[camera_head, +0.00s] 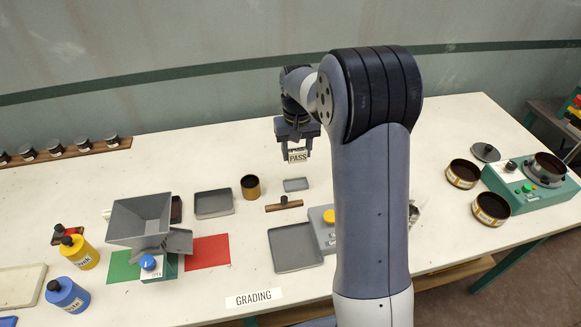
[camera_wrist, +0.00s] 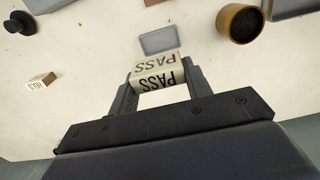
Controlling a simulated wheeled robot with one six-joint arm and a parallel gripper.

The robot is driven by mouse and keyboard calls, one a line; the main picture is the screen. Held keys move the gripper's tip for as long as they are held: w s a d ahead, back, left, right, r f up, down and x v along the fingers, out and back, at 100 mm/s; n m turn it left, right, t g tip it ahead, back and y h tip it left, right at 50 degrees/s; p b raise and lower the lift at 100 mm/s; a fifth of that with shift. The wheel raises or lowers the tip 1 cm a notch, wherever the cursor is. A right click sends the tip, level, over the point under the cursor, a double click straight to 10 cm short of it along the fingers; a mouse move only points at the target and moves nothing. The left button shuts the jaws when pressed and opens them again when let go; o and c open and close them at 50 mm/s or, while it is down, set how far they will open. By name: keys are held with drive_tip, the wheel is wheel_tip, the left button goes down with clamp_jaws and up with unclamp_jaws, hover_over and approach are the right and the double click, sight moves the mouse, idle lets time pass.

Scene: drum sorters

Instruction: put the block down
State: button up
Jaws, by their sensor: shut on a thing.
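A white block marked PASS (camera_head: 298,156) is held between the fingers of my gripper (camera_head: 298,146), above the table. In the wrist view the PASS block (camera_wrist: 158,78) sits between both fingertips of my gripper (camera_wrist: 157,88), with the word PASS showing on two of its faces. A small grey tray (camera_head: 296,184) lies on the table below the block in the head view. In the wrist view this tray (camera_wrist: 158,40) shows just beyond the block. Whether the block is directly over the tray I cannot tell.
A brown cup with dark contents (camera_head: 250,188) stands left of the small tray. A wooden bar with a black knob (camera_head: 284,204) lies in front. A HOLD block (camera_wrist: 43,81) lies at the left in the wrist view.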

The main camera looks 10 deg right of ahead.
drive_tip(key=p, duration=0.2)
approach(296, 184)
drive_tip(key=f, duration=0.5)
drive_tip(key=shift+w+f, duration=0.15)
drive_tip(key=shift+w, duration=0.05)
drive_tip(key=shift+f+b, duration=0.55)
drive_tip(key=shift+b, duration=0.15)
drive_tip(key=shift+s, duration=0.1)
drive_tip(key=o, duration=0.8)
drive_tip(key=shift+s+f, duration=0.1)
drive_tip(key=shift+o, duration=0.7)
drive_tip(key=shift+r+p, duration=0.3)
drive_tip(key=shift+p, duration=0.05)
wheel_tip(296, 184, up, 13)
drive_tip(key=b, duration=0.1)
